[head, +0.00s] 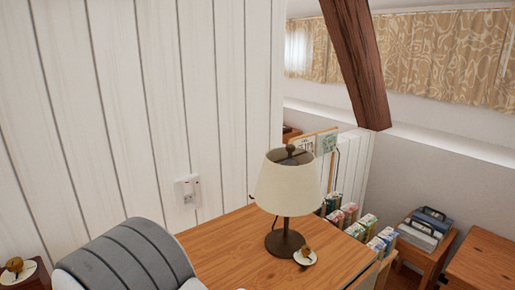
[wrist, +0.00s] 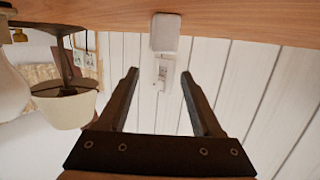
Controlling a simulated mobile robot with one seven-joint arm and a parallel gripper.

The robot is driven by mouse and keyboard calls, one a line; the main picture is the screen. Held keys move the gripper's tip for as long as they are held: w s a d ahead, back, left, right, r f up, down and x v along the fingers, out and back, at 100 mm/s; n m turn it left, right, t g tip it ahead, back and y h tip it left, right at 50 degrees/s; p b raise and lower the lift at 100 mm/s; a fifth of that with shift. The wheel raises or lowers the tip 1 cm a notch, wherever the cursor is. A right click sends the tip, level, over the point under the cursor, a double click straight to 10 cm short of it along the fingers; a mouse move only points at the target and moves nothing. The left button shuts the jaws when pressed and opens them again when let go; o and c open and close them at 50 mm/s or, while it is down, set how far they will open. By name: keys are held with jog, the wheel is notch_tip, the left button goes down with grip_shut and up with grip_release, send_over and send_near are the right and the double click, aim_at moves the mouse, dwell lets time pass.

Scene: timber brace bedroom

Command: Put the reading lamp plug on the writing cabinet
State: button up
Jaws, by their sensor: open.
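The wrist view is upside down. My gripper (wrist: 160,73) is open there, with both dark fingers apart and nothing between them. A white rounded block (wrist: 165,32), which looks like the plug, stands against the wooden top of the writing cabinet (wrist: 245,20), beyond the fingertips and apart from them. A white wall socket (wrist: 163,72) shows behind it, and also in the head view (head: 188,190). The cabinet top (head: 225,250) carries the reading lamp (head: 287,190), which shows at left in the wrist view (wrist: 66,105). My gripper is outside the head view.
A small saucer with a golden item (head: 305,257) lies by the lamp base. A grey padded chair back (head: 125,260) stands left of the cabinet. Several small boxes (head: 365,225) stand behind it. A slanted timber brace (head: 355,60) rises at the back right.

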jog(key=s+r+p, duration=0.1)
jog(key=s+r, duration=0.2)
jog(key=s, duration=1.2)
jog(key=shift+s, duration=0.35)
jog(key=shift+w+r+p, duration=0.1)
jog(key=shift+r+p, duration=0.05)
jog(key=shift+p, duration=0.15)
